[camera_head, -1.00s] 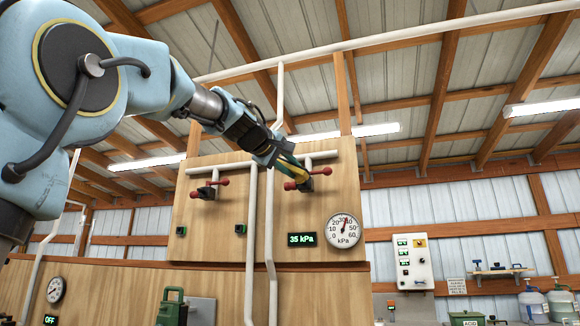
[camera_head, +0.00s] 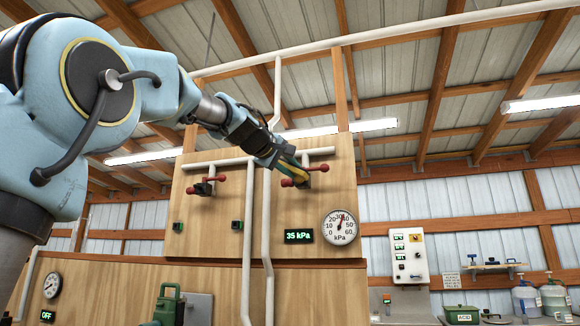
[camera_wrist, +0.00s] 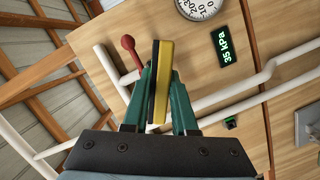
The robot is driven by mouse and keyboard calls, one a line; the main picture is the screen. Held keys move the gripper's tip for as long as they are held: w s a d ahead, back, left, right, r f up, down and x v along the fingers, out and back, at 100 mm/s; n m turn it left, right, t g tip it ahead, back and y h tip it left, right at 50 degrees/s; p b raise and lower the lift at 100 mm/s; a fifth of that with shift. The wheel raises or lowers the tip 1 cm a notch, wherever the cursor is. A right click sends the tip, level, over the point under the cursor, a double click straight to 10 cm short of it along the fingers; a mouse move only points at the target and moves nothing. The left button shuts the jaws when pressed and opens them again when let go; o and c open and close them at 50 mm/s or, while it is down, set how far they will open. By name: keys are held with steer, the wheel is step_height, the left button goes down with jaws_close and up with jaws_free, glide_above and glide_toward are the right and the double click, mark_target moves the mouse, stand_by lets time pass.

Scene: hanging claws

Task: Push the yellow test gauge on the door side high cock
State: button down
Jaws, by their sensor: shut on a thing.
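My gripper (camera_wrist: 160,105) has green fingers shut on the yellow test gauge (camera_wrist: 164,80), a flat yellow and black block that sticks out past the fingertips. In the head view the yellow gauge (camera_head: 292,176) lies close in front of the right-hand cock (camera_head: 314,168) on the wooden panel. That cock has a red handle, and one red knob (camera_wrist: 128,43) shows left of the gauge in the wrist view. I cannot tell whether gauge and cock touch. A second red-handled cock (camera_head: 203,187) is on the panel's left. Neither cock is labelled as door side.
White pipes (camera_head: 248,240) run down the wooden panel (camera_head: 340,190). A round dial (camera_head: 339,227) and a green display (camera_head: 299,237) reading 35 kPa are below the right cock. A control box (camera_head: 411,258) hangs farther right.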

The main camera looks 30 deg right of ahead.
steer(key=c, duration=0.6)
jaws_free()
steer(key=b+v, duration=0.4)
steer(key=v, duration=0.6)
steer(key=shift+s+a+b, duration=0.25)
steer(key=shift+a+b, duration=0.1)
